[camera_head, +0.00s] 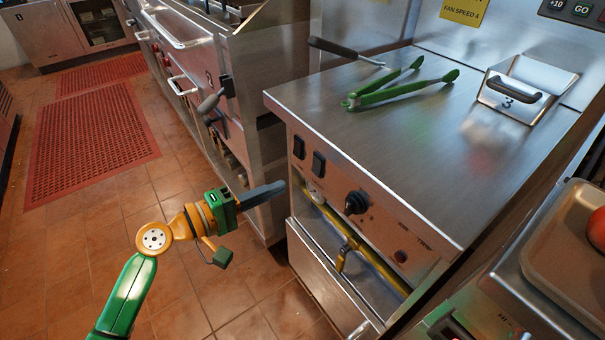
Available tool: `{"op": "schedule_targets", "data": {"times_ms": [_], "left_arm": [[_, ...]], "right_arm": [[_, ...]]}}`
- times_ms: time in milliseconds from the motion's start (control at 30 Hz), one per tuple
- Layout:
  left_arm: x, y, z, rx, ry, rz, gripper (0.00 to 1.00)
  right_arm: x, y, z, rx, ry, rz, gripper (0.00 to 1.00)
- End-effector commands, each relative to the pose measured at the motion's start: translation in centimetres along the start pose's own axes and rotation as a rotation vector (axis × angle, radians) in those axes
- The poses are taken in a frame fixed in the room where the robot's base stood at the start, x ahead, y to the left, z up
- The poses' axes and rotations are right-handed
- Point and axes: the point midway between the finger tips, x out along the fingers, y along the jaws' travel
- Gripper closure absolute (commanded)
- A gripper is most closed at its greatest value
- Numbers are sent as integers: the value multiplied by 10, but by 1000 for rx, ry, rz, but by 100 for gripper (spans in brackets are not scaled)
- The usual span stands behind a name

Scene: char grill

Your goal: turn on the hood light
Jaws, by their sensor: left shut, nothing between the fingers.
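My left gripper (275,189) is shut and empty. Its dark fingers point right, toward the front of the steel cabinet, just below and left of two black rocker switches. One switch (299,147) is nearer the panel's left corner, and the other switch (318,163) is right of it. A gap shows between the fingertips and the switches. No readable label tells whether either switch works the hood light. The hood itself is not in view. My right gripper is not in view.
The front panel also has a black knob (357,202) and, lower, a yellow pipe (376,262). Green tongs (400,92) and a lidded steel insert (525,88) are on the cabinet top. A yellow fan-speed sign (465,10) is behind. Tiled floor (190,285) is open at left.

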Motion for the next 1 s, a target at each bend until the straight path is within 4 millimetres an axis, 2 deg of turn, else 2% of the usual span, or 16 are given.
{"op": "schedule_targets", "data": {"times_ms": [200,400,800,867,967,1000], "left_arm": [[46,1,0,-1,-2,2,100],[70,0,0,0,-1,0,100],[75,-1,0,1,0,0,100],[76,-4,0,1,0,7,100],[81,-13,0,1,0,48,100],[79,-3,0,1,1,44,100]], "right_arm": [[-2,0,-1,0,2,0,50],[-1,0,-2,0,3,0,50],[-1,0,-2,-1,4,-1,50],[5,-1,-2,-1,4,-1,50],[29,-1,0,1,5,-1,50],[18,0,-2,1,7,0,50]]}}
